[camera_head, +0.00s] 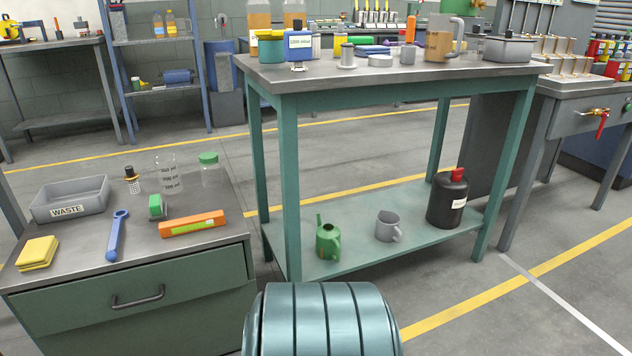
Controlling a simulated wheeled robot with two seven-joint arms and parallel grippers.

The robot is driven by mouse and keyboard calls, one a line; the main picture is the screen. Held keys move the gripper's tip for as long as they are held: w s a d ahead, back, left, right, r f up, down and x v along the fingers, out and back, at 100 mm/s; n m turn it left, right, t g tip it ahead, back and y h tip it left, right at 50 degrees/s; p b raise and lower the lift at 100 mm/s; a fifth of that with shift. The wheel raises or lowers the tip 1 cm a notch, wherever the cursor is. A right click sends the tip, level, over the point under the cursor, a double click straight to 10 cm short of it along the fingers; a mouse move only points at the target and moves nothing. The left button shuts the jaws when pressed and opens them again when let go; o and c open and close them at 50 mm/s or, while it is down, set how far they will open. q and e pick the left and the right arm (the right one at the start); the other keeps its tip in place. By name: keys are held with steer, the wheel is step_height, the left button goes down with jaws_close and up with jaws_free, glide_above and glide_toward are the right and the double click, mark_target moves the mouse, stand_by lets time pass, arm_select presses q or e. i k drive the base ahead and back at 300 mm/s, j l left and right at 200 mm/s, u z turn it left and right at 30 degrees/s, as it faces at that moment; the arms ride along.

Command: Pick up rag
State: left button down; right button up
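A yellow folded cloth (37,253), which looks like the rag, lies flat at the front left of the low cabinet top (95,270). It is in front of the grey WASTE tray (70,199) and to the left of a blue wrench-like tool (116,236), apart from both. Its upper side is uncovered. Neither of my grippers shows in the head view, so I cannot see their position or whether they hold anything.
An orange box (193,223), a green-headed brush (156,207), a glass beaker (168,174) and a green-lidded jar (209,169) share the cabinet top. A teal workbench (420,76) stands to the right, with a watering can (328,240) on its lower shelf.

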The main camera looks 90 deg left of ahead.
mark_target(37, 254)
steer(key=u, duration=4.35)
